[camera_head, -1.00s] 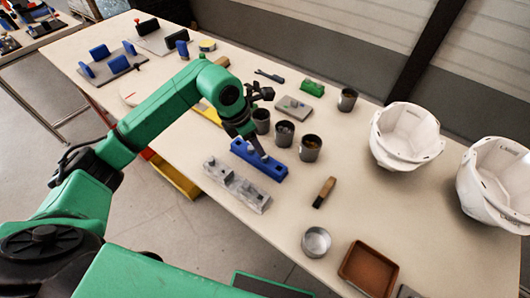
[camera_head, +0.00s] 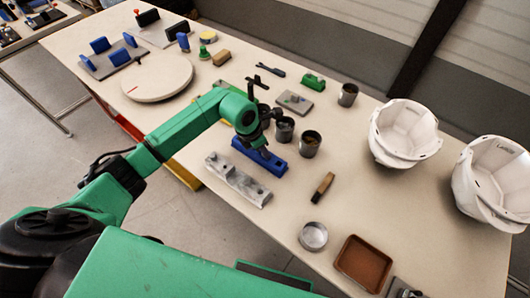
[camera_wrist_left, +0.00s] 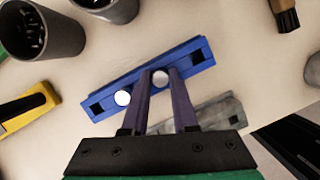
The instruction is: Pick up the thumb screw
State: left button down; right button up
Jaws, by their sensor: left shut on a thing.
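The blue block (camera_head: 277,168) lies on the table, and it shows whole in the left wrist view (camera_wrist_left: 196,62). Two pale round screw heads show at the block there. One, the thumb screw (camera_wrist_left: 160,78), is between the fingertips of my left gripper (camera_wrist_left: 160,82). The other round head (camera_wrist_left: 122,98) is to the left, outside the fingers. My left gripper (camera_head: 264,152) points down over the block in the head view and is shut on the thumb screw. The screw's shaft is hidden. My right gripper is not in view.
A grey block (camera_head: 238,180) lies close beside the blue block on the near side. Dark cups (camera_head: 310,145) stand just behind to the right. A brush (camera_head: 323,187), a round tin (camera_head: 313,236), a brown tray (camera_head: 363,263) and white helmet shells (camera_head: 403,133) are farther right.

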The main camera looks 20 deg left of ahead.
pick_arm(q)
notch_tip(320, 180, up, 20)
jog(key=b, duration=0.4)
jog(key=shift+r, duration=0.15)
notch_tip(320, 180, up, 3)
jog(key=p, duration=0.2)
jog(key=shift+p, duration=0.4)
